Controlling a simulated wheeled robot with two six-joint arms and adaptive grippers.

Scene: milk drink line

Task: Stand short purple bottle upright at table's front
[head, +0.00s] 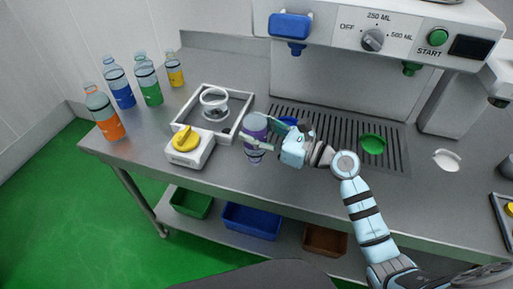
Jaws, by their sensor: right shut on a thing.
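The short purple bottle (256,126) is near the table's front edge, just right of the white device with the yellow knob. It looks upright or nearly so. My right gripper (259,143) reaches in from the right and is shut around the bottle's middle, with its fingers across the purple body. I cannot tell whether the bottle's base touches the table (229,168). My left gripper is not in view.
Several bottles stand at the back left: orange (107,122), blue (122,92), green (150,88) and a small yellow one (175,74). A white frame (232,101) with the yellow-knob device (188,149) is left of the bottle. The dispenser (345,70) stands behind.

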